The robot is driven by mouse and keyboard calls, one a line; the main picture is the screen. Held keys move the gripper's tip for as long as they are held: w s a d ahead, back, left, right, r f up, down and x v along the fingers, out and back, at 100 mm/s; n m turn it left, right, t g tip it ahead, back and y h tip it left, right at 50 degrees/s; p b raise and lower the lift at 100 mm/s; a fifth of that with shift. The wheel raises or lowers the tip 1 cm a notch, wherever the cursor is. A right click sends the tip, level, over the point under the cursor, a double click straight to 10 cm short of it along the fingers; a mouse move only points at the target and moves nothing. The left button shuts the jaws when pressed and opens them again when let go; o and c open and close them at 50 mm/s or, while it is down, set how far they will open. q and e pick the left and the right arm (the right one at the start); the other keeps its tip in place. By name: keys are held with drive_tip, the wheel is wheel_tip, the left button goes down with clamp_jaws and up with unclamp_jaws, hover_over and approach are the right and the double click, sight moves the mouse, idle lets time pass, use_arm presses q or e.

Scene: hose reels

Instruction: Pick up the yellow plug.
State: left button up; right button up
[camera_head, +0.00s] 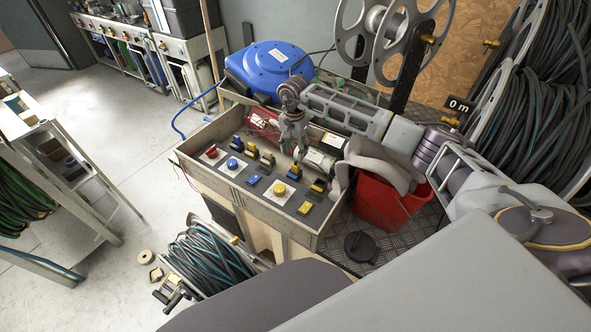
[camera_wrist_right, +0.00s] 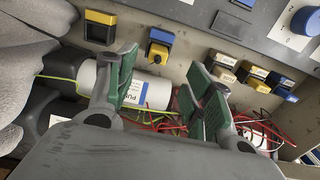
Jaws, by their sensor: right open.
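Several yellow plug-like blocks sit on the panel of the grey box, and I cannot tell which is the task's plug. One yellow-and-black block (camera_head: 318,186) also shows in the right wrist view (camera_wrist_right: 99,27). Beside it, a yellow block with blue (camera_head: 294,172) shows in the right wrist view (camera_wrist_right: 158,48). My right gripper (camera_head: 298,150) is over the box's open wiring compartment, just behind the panel row. In the right wrist view its green-padded fingers (camera_wrist_right: 162,88) are apart with no plug between them. My left gripper is out of view.
Red, blue and yellow round buttons (camera_head: 280,189) share the panel. A white cylinder (camera_wrist_right: 146,92) and loose wires lie in the compartment below the fingers. A red bin (camera_head: 385,208) with grey cloth stands right of the box, and a blue reel (camera_head: 268,65) behind.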

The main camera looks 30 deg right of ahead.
sight(295, 164)
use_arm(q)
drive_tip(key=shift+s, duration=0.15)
use_arm(e)
drive_tip(key=shift+f, duration=1.8)
drive_tip(key=shift+f, duration=0.55)
drive_tip(key=f, duration=0.3)
drive_tip(key=shift+d+f+p, duration=0.2)
drive_tip(key=shift+f+p, duration=0.05)
drive_tip(key=shift+p, duration=0.05)
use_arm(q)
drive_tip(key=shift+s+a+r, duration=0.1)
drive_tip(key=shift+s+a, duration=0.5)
use_arm(e)
drive_tip(key=shift+f, duration=0.3)
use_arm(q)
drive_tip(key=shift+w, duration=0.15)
